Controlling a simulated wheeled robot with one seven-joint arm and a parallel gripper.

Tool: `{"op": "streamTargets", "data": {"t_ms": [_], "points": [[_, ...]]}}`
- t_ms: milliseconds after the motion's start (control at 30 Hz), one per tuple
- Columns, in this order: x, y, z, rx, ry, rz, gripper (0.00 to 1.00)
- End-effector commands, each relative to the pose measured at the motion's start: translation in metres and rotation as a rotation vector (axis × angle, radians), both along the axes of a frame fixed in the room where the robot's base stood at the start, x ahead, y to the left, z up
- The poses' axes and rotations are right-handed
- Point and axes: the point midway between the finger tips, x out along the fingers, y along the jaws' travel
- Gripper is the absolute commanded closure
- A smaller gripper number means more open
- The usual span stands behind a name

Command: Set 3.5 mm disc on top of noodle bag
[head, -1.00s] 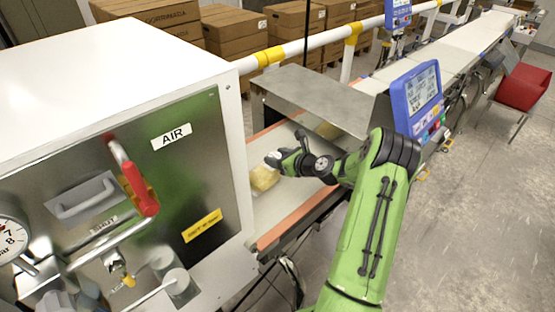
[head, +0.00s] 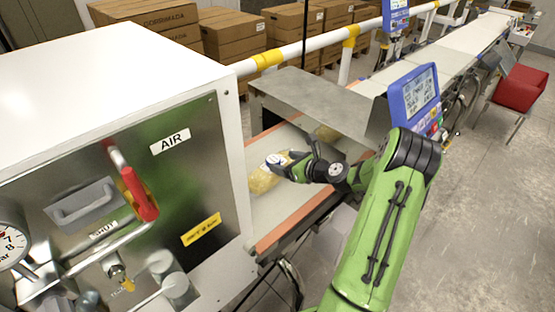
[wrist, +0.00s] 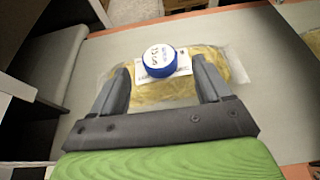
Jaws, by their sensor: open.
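The noodle bag (wrist: 222,62), clear with yellow noodles and a white label, lies on the belt. It also shows in the head view (head: 260,182). A round disc (wrist: 160,58) with a blue side and a white printed top appears to rest on the bag's label, near its middle; its print is too blurred to read surely. In the head view the disc (head: 275,159) is a small white patch by the fingers. My gripper (wrist: 160,68) is open over the bag. Its fingers stand on either side of the disc with gaps, not visibly touching it.
The belt (head: 285,203) has orange edges and passes under a metal cover (head: 310,95). Another yellow bag (head: 326,133) lies farther along it. A white and steel cabinet (head: 120,90) stands close on the left. A blue display (head: 413,95) stands right of the belt.

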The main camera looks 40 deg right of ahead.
Motion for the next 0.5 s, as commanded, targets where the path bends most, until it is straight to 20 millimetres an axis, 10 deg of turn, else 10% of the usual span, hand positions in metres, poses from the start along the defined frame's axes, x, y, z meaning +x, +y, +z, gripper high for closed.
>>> {"op": "streamTargets", "data": {"t_ms": [200, 500], "points": [[-0.05, -0.008, 0.023, 0.001, 0.0, -0.004, 0.23], [-0.067, -0.009, 0.029, 0.0, -0.001, 0.001, 0.23]]}}
